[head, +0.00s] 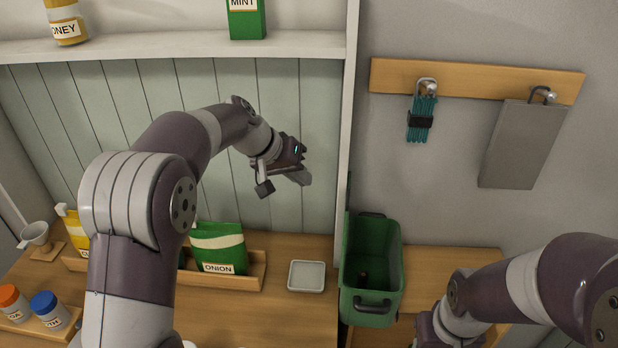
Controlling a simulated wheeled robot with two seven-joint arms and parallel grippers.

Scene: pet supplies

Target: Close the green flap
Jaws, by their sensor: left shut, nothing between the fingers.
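A green bin (396,262) with dark handles stands open at the right end of the wooden counter, and a dark object lies inside it. A thin dark green upright edge (347,222) shows along the bin's left side, beside the white partition. It may be the green flap, raised, but it is seen nearly edge-on. My left gripper (303,178) is shut and empty. It is in the air up and left of the bin, left of the partition. My right arm's wrist shows at the lower right, and its fingers are not visible.
The white partition (346,130) stands between my left gripper and the bin side. A small square dish (307,276), an ONION packet (218,250) and jars (50,309) are on the counter. Teal cords (421,118) and a grey board (522,145) hang on the right wall.

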